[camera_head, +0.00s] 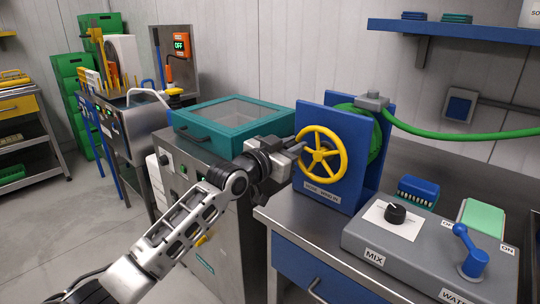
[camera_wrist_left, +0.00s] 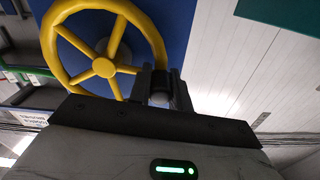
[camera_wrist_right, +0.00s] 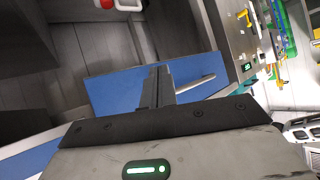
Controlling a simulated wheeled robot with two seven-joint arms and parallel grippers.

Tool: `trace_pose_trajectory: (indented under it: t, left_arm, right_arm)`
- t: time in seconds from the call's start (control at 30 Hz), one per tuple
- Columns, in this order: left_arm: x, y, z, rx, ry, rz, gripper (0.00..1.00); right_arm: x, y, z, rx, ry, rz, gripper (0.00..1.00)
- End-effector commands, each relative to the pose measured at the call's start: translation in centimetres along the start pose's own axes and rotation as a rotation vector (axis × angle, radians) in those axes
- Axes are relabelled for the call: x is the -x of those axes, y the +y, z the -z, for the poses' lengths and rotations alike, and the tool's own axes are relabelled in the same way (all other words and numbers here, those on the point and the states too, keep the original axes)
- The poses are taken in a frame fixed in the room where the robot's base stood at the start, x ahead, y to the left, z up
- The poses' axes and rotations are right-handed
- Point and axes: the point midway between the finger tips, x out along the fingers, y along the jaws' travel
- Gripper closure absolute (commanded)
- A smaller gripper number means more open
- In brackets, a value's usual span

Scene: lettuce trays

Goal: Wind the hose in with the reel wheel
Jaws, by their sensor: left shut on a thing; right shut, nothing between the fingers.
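The yellow reel wheel (camera_head: 321,153) stands upright on the front of the blue reel housing (camera_head: 338,190). It also shows in the left wrist view (camera_wrist_left: 104,67). My left gripper (camera_head: 296,149) is at the wheel's left edge in the head view. In the left wrist view its fingers (camera_wrist_left: 161,88) are shut on a dark handle at the wheel's rim. The green hose (camera_head: 450,134) runs from the reel to the right along the wall; some green coils show behind the wheel. My right gripper (camera_wrist_right: 158,88) is shut and empty in the right wrist view, before a blue panel.
A grey control box (camera_head: 430,245) with a black knob and a blue lever is on the steel bench right of the reel. A teal-framed lidded box (camera_head: 232,120) stands behind my left arm. A blue shelf (camera_head: 460,30) hangs above.

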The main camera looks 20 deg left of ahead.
Motion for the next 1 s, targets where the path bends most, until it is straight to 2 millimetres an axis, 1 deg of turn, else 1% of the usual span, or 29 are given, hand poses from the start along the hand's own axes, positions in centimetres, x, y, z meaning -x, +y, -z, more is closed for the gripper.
trace_pose_trajectory:
  t: [0.03, 0.2, 0.4, 0.7, 1.0]
  left_arm:
    - [-0.2, -0.1, 0.8, -0.052, 0.007, 0.000, 1.00]
    - [-0.4, 0.4, 2.1, -0.211, 0.009, -0.006, 1.00]
    - [-0.3, 0.8, 3.2, -0.396, 0.011, -0.005, 1.00]
    - [-0.3, 1.6, 4.4, -0.625, 0.012, -0.004, 1.00]
    - [-0.3, 2.2, 4.9, -0.753, 0.015, -0.004, 1.00]
  right_arm:
    - [0.2, 0.0, 0.3, 0.001, 0.000, -0.001, 1.00]
    - [0.7, 0.0, 0.8, 0.011, -0.004, -0.007, 1.00]
    - [1.1, 0.2, 0.4, 0.032, -0.036, -0.017, 1.00]
    - [1.5, 0.6, 0.8, 0.068, -0.057, -0.029, 1.00]
    - [1.6, 0.8, 1.2, 0.083, -0.060, -0.032, 1.00]
